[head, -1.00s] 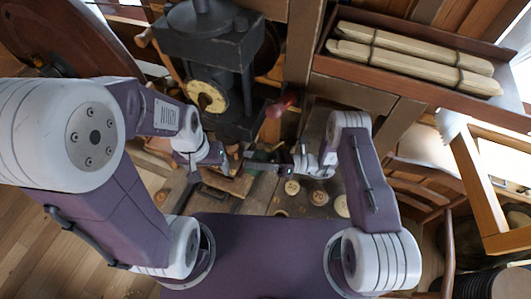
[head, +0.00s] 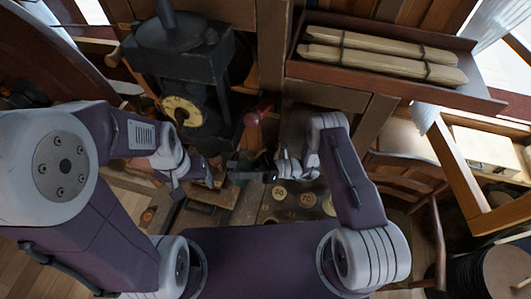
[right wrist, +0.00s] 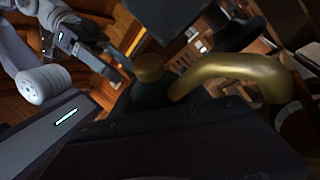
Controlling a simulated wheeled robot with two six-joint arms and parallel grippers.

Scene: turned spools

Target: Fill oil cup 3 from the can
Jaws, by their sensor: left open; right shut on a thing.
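In the right wrist view, a dark can (right wrist: 150,93) has a brass cap (right wrist: 148,68). A thick curved brass tube (right wrist: 235,68) arches beside it. My right gripper (head: 262,176) is shut on the can in the middle of the head view, where the can is too small and dark to make out. My left gripper (head: 222,183) is open, just left of the right one; it also shows in the right wrist view (right wrist: 125,62), close to the cap's left side. Oil cup 3 cannot be made out.
A black machine (head: 178,60) with a brass dial (head: 182,110) and a red handle (head: 258,110) stands behind my grippers. A tray (head: 400,86) holds wrapped wooden bars.

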